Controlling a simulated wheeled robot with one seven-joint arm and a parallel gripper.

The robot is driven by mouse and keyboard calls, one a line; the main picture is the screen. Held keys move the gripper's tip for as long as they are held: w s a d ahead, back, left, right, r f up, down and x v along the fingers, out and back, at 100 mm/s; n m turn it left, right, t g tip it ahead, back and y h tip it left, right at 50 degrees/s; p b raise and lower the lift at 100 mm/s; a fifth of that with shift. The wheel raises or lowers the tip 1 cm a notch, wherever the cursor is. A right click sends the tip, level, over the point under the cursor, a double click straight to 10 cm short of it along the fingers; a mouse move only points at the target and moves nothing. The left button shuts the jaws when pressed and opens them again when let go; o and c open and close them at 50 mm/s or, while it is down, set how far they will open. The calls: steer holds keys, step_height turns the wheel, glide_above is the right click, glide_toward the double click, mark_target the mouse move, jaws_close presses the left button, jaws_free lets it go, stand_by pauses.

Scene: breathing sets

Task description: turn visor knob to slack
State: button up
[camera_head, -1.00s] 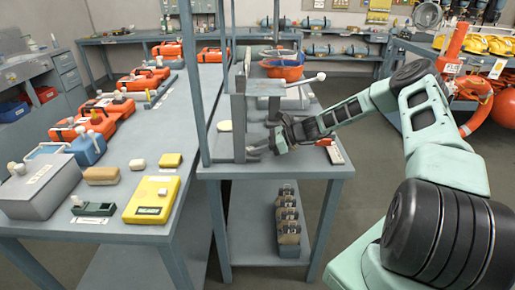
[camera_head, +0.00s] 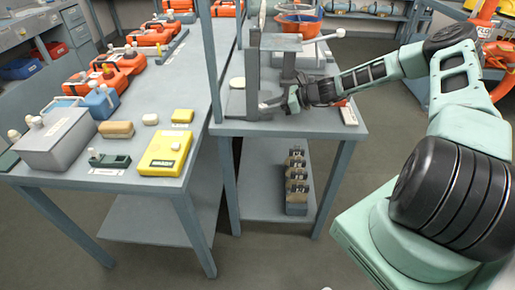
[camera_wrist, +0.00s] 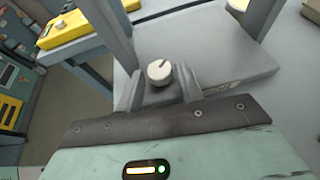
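In the wrist view a round pale knob (camera_wrist: 159,72) with a dark pointer mark faces me. It sits just beyond the fingertips of my gripper (camera_wrist: 165,88), roughly between the two grey fingers, which look apart. I cannot tell whether either finger touches it. In the head view my gripper (camera_head: 272,104) is low over the near bench, pointing left at the base of a grey upright stand (camera_head: 252,78). The knob is too small to make out clearly there. The visor itself cannot be told apart from the grey parts.
A yellow box (camera_head: 165,152), a grey case (camera_head: 52,140) and several orange cases (camera_head: 98,80) stand on the left bench. A grey post (camera_head: 213,60) rises at the near bench's left side. A white-ended lever (camera_head: 339,33) sticks out right of the stand, above my gripper.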

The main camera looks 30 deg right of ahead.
steer(key=shift+s+a+f+m+t+h+b, duration=0.1)
steer(key=shift+s+a+m+t+h+b, duration=0.15)
steer(key=shift+m+t+h, duration=0.4)
steer(key=shift+a+f+m+t+h+b, duration=0.1)
steer(key=shift+m+t+h+b, duration=0.35)
steer(key=shift+m, duration=0.3)
steer(key=shift+s+a+m+t+h+b, duration=0.1)
steer(key=shift+m+t+h+b, duration=0.25)
steer(key=shift+m+h+b, duration=0.25)
steer(key=shift+s+a+m+t+h+b, duration=0.1)
steer(key=shift+m+t+h+b, duration=0.25)
steer(key=shift+m+h, duration=0.3)
steer(key=r+v, duration=0.1)
steer(key=v, duration=1.6)
steer(key=s+a+f+n+g, duration=0.1)
steer(key=s+a+n+g, duration=0.1)
steer(key=a+n, duration=0.4)
steer(key=s+a+f+n+g+y, duration=0.1)
steer(key=a+n+g, duration=0.4)
steer(key=a, duration=0.5)
steer(key=s+a+f+n+g+y, duration=0.1)
steer(key=s+a+f+n+g, duration=0.2)
steer(key=a+n, duration=0.4)
steer(key=shift+s+a+g+b, duration=0.3)
steer(key=shift+s+a+g, duration=0.2)
steer(key=shift+a, duration=0.5)
